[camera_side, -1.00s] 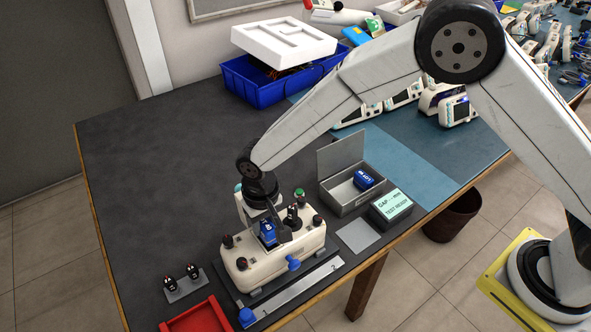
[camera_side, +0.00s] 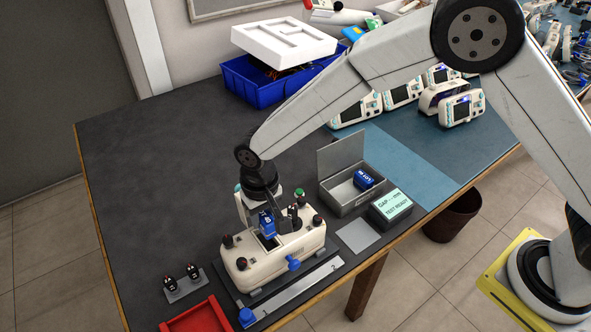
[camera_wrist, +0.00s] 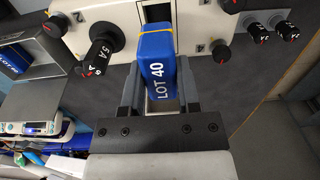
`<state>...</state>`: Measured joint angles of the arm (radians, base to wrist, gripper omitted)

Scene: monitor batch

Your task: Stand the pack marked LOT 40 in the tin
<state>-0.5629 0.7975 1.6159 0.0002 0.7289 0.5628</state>
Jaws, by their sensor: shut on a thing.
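The blue pack marked LOT 40 (camera_wrist: 158,62) is between the two fingers of my gripper (camera_wrist: 160,88), which is shut on it, with its label towards the wrist camera. In the side view the pack (camera_side: 267,223) is upright, just above the dark slot of the cream device; whether its lower end is fully clear I cannot tell. My gripper (camera_side: 279,219) is over the device. The grey tin (camera_side: 348,207) stands open to the right, lid raised at the back.
The cream device (camera_side: 275,268) has several dark knobs, a green button and a blue knob. A small display box (camera_side: 391,206) and a grey plate (camera_side: 358,236) are beside the tin. A red tray (camera_side: 196,318) is in front. The dark table is clear at left.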

